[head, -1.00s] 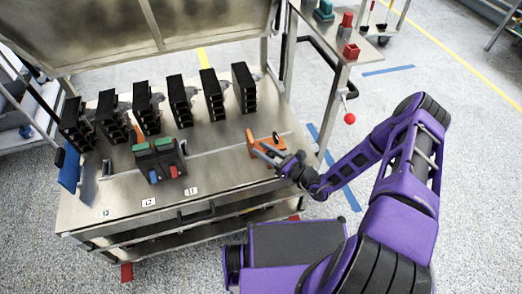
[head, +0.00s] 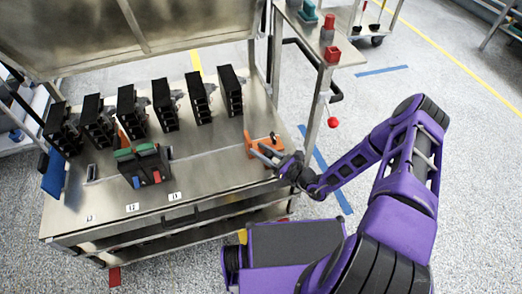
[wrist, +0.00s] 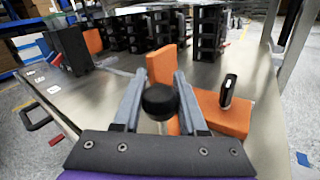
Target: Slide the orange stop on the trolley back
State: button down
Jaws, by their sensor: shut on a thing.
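The orange stop (head: 262,144) sits on the steel top of the trolley (head: 215,182), near its right end. In the wrist view its orange parts (wrist: 222,113) show just beyond and to the right of my fingers. My gripper (head: 258,153) reaches in from the right, low over the trolley top. In the wrist view my gripper (wrist: 160,90) has a round black knob (wrist: 160,101) between its two grey fingers. The gripper is shut on the orange stop, apparently at this knob. The exact contact is partly hidden by the knob and fingers.
A row of several black breakers (head: 165,105) stands behind on the trolley. A black block with green and red parts (head: 144,166) stands left of the stop. A red ball (head: 333,122) hangs by the shelf post at right. The steel between block and stop is clear.

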jog(key=shift+d+f, duration=0.15)
jog(key=shift+d, duration=0.2)
jog(key=c, duration=0.5)
grip_release()
jog(key=shift+o, duration=0.2)
jog(key=p+v, duration=0.1)
jog(key=v, duration=1.6)
jog(key=shift+s, duration=0.2)
